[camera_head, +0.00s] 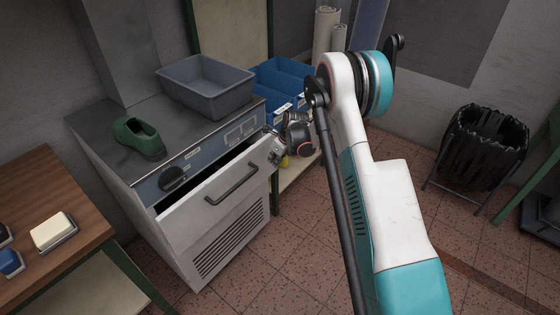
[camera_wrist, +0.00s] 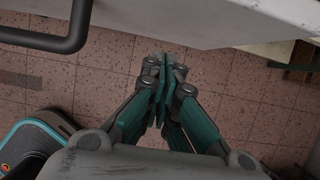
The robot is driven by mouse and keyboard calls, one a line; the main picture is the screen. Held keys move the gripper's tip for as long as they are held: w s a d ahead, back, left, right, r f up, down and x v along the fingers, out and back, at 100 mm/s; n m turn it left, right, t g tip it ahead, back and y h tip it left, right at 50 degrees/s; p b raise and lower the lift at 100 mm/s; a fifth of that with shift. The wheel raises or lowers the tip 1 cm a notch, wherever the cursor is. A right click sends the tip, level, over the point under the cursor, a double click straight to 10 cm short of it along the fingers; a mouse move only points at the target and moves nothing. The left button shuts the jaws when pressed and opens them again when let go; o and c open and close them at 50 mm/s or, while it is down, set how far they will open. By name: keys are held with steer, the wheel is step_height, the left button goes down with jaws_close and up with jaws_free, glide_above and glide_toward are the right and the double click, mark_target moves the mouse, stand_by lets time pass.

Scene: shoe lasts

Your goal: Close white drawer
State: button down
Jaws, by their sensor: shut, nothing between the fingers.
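The white drawer (camera_head: 222,198) is in the cabinet under the counter in the head view. It is pulled out and tilted, with a dark gap along its top edge. Its dark bar handle (camera_head: 232,185) is on the front. My gripper (camera_head: 277,155) is at the drawer's right end in the head view, partly hidden by the wrist. In the wrist view my gripper (camera_wrist: 165,68) is shut and empty, its fingertips together above the floor. The white drawer (camera_wrist: 200,18) edge runs along the top there, and the handle (camera_wrist: 50,35) shows at upper left. I cannot tell whether the fingers touch the drawer.
On the counter (camera_head: 100,125) are a green shoe-like form (camera_head: 138,138) and a grey bin (camera_head: 205,88). Blue bins (camera_head: 285,80) stand on a shelf to the right. A wooden table (camera_head: 50,205) is at left. The tiled floor (camera_head: 290,250) in front is clear.

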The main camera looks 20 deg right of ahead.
mark_target(260, 151)
steer(key=shift+w+a+b, duration=0.35)
steer(key=shift+w+a, duration=0.45)
steer(key=shift+w, duration=0.25)
steer(key=w+a, duration=0.1)
steer(key=w, duration=0.1)
steer(key=w+a, duration=0.2)
steer(key=shift+w+r, duration=0.15)
steer(key=shift+w, duration=0.05)
steer(key=shift+d, duration=0.1)
